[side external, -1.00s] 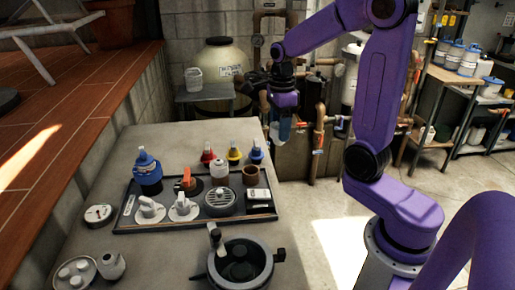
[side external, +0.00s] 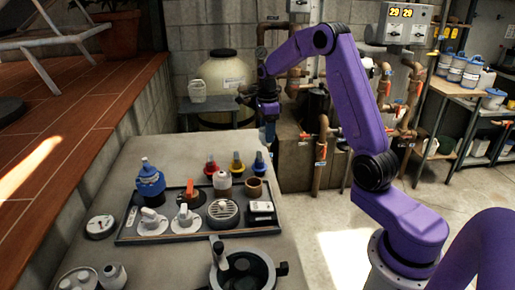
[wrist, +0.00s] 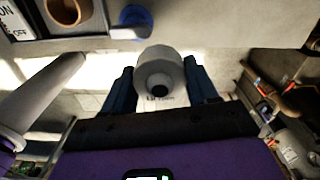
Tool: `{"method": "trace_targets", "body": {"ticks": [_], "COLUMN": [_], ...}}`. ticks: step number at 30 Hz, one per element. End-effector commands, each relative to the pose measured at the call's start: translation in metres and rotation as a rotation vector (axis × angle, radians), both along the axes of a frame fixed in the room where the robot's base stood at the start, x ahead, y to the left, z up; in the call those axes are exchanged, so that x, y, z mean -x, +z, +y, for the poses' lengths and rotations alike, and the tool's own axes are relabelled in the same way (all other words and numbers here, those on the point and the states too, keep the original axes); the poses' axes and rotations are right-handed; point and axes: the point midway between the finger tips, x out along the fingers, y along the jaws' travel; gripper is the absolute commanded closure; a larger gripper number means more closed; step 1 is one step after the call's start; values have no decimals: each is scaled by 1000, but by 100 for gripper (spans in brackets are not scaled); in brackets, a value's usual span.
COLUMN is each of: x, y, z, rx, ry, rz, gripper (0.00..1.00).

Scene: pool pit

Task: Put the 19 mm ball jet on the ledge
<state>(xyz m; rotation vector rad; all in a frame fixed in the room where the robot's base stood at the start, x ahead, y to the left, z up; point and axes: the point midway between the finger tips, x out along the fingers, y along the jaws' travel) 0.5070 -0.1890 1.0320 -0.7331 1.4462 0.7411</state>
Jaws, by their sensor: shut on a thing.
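My gripper (wrist: 160,88) is shut on a pale grey rounded fitting (wrist: 166,68) with a dark round hole, which appears to be the ball jet. Its size cannot be read. The fitting sits between the two dark fingers, just off the counter's edge in the wrist view. In the side view my gripper (side external: 268,125) hangs beyond the far right corner of the grey counter (side external: 185,150), behind the blue cone-shaped piece (side external: 259,162). The held fitting is too small to make out clearly there. Which surface is the ledge I cannot tell for sure.
A dark tray (side external: 128,238) on the counter holds white fittings (side external: 185,219), a round grate (side external: 223,211) and a brown cup (side external: 254,187). A black pot (side external: 247,268) is at the front. Pipes (side external: 322,140) stand beyond the counter.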

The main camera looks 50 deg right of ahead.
Motion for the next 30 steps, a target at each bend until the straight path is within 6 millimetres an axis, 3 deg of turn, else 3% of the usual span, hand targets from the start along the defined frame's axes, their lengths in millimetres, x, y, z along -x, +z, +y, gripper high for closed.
{"method": "trace_targets", "body": {"ticks": [12, 20, 27, 30], "x": [-46, -53, -54, -55], "y": [-52, -63, -92, -94], "z": [-17, -19, -20, -20], "rx": [0, -1, 0, 1], "ry": [1, 1, 2, 1], "rz": [0, 1, 2, -1], "gripper": [71, 71, 71, 72]}}
